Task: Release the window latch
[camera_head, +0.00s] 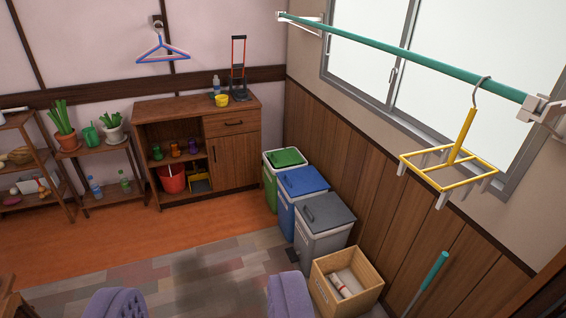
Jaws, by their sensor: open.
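The window (478,85) is in the right wall, with a grey frame and pale panes. A small latch (393,75) sits on the upright frame bar between the panes, below the green pole; it is too small to tell its exact position. My gripper (201,302) shows at the bottom edge as two purple-grey ribbed fingers, set wide apart with nothing between them. It is far from the latch, low and to its left in the picture.
A green pole (420,62) crosses before the window. A yellow hanging rack (450,160) hangs from it. Green, blue and grey bins (322,238) and a wooden box (360,297) stand along the wall below. A cabinet (236,165) stands behind. Open floor lies left of the bins.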

